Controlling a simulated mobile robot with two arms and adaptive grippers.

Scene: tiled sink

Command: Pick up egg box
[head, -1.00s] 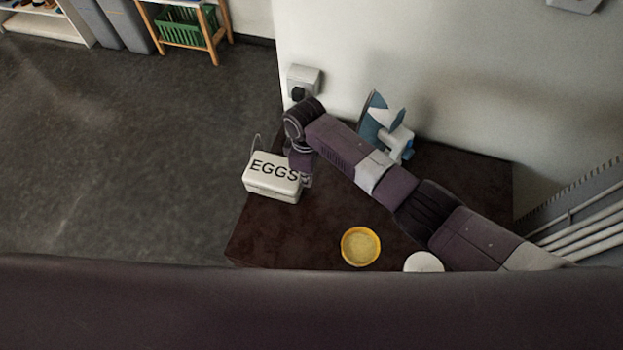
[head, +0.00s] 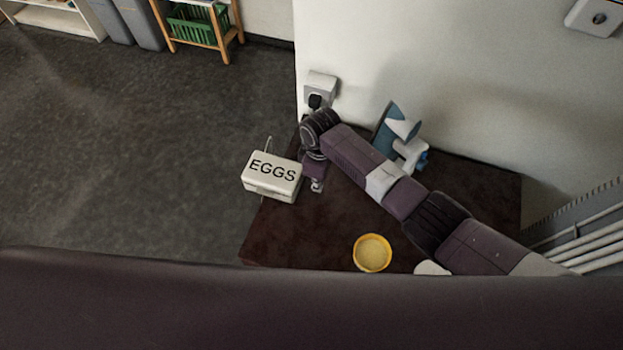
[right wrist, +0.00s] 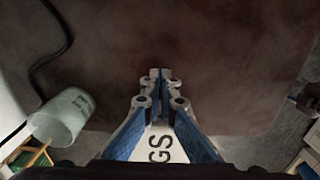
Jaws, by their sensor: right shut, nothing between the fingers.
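The egg box (head: 272,176), a white case with "EGGS" on its lid, is at the left edge of the dark table in the head view. Its picture outline reaches past that edge. Thin wire-like parts show at its back and front. My right gripper (head: 317,187) points down just right of the box, with nothing held. In the right wrist view the fingers (right wrist: 160,76) meet at their tips above the dark table top, and part of the box (right wrist: 160,148) with "GS" shows behind and between them. Whether the fingers touch the box, I cannot tell. My left gripper is not in view.
A yellow round dish (head: 372,253) and a partly hidden white item (head: 432,268) are at the table's front. A blue and white object (head: 402,140) stands behind my right arm near the wall. A pale container (right wrist: 62,115) and a black cable (right wrist: 50,60) show in the right wrist view.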

